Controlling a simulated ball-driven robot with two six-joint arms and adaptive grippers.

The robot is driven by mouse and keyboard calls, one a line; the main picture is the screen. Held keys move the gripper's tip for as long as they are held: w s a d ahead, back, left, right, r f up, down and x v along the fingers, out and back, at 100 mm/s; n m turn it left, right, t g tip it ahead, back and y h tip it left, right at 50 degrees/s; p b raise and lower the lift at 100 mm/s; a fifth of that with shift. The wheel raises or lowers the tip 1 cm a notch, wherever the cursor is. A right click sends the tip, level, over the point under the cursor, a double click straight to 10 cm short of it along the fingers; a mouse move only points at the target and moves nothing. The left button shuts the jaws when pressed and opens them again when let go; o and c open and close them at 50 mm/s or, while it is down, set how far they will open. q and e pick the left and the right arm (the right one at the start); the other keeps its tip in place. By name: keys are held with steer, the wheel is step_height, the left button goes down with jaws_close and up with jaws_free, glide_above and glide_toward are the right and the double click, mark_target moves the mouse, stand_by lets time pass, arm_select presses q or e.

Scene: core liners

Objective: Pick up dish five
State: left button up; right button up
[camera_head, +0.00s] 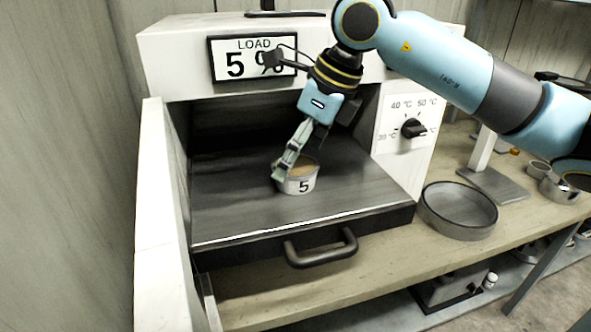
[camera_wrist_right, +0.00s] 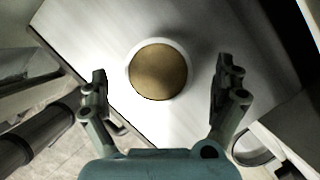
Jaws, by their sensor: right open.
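Dish five (camera_head: 299,184) is a small round pale dish with a black 5 on its side and a brown content. It stands upright on the dark pulled-out shelf (camera_head: 240,221) of the white oven. My right gripper (camera_head: 280,174) is open and comes down over the dish from above in the head view, with a finger overlapping its left rim. In the right wrist view, dish five (camera_wrist_right: 158,71) lies ahead between the two spread fingers of my right gripper (camera_wrist_right: 162,88), with clear gaps on both sides. Whether a finger touches it I cannot tell. My left gripper is not in view.
The white oven (camera_head: 156,190) has a "LOAD 5 %" sign (camera_head: 248,58) and a temperature knob (camera_head: 412,128). The shelf's dark handle (camera_head: 320,250) sticks out in front. A round grey pan (camera_head: 458,210) stands on the wooden bench (camera_head: 290,293) to the right.

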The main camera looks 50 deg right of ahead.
steer(key=shift+p+x, duration=0.3)
steer(key=shift+x, duration=1.3)
steer(key=c, duration=1.4)
